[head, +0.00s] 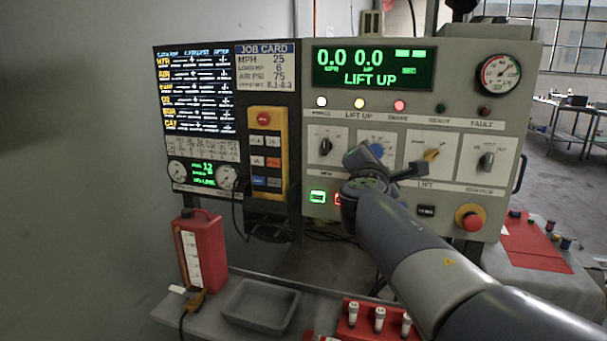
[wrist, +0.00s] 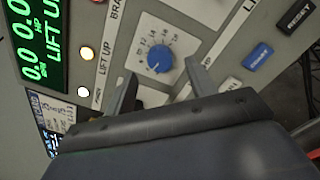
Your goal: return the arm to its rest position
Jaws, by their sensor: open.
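My arm reaches in from the lower right of the head view, and my gripper (head: 392,165) is raised in front of the control panel (head: 328,200). In the wrist view my gripper (wrist: 160,72) has its two fingers apart, one on each side of a blue dial knob (wrist: 160,58). Nothing shows between the fingers except the panel face. Whether the fingertips touch the panel cannot be told. In the head view my gripper and wrist partly hide the dial and the lower middle of the panel.
The green display (head: 367,68) reads 0.0, 0.0 and LIFT UP. A red emergency button (head: 470,217) sits at lower right. Below are a red jug (head: 201,250), a grey tray (head: 262,305) and a red rack (head: 365,324).

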